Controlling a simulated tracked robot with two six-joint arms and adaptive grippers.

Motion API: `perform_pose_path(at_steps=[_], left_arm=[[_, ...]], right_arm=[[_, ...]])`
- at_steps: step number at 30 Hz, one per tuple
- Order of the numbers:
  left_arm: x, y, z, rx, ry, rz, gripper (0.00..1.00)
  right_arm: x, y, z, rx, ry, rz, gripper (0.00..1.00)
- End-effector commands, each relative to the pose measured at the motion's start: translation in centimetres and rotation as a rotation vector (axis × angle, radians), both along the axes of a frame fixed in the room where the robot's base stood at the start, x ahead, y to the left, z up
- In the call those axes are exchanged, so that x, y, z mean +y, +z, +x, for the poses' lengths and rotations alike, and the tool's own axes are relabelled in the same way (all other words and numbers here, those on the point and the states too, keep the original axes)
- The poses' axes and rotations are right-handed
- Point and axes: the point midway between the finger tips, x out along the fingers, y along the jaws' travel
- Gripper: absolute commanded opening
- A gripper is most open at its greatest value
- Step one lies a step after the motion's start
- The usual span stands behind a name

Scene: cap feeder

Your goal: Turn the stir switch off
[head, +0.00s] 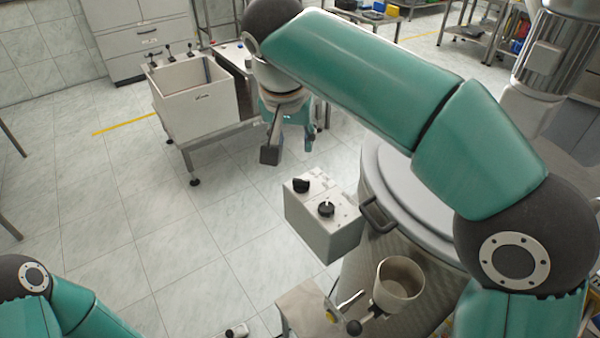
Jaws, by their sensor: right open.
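A light grey control box (325,235) stands beside a large lidded metal vessel (415,185). Its top carries two black knobs, a rear left one (302,186) and a front right one (326,208). I cannot read their labels, so I cannot tell which is the stir switch or how it is set. My right gripper (289,148) is open and empty, with its fingers spread. In the picture it hangs above and a little left of the box, apart from the knobs. Of my left arm only a part shows at the lower left; its gripper is out of view.
A white bin-like feeder (195,100) with small levers stands on a metal frame at the upper left. A beige cup (398,283) and a small stand (303,308) are in front of the vessel. The tiled floor (150,220) left of the box is mostly clear.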

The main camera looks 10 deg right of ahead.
Motion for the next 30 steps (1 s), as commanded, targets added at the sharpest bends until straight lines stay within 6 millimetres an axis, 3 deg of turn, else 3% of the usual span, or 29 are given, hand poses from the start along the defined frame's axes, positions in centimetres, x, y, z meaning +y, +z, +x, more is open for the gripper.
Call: perform_pose_path(at_steps=[4, 9, 16, 30], left_arm=[[0.0, 0.0, 0.0, 0.001, 0.000, 0.000, 0.40], [0.0, 0.0, 0.0, 0.000, 0.000, 0.000, 0.40], [0.0, -0.2, 0.0, 0.000, 0.000, 0.000, 0.40], [0.0, -1.0, 0.0, 0.000, 0.000, 0.000, 0.40]], right_arm=[[-0.2, 0.0, 0.0, 0.000, -0.005, 0.000, 0.42], [-0.4, 0.0, 0.0, 0.000, -0.008, 0.000, 0.67], [-0.7, -1.3, 0.4, 0.003, -0.010, -0.002, 0.67], [-2.1, -9.8, 3.5, 0.005, -0.011, -0.002, 0.67]])
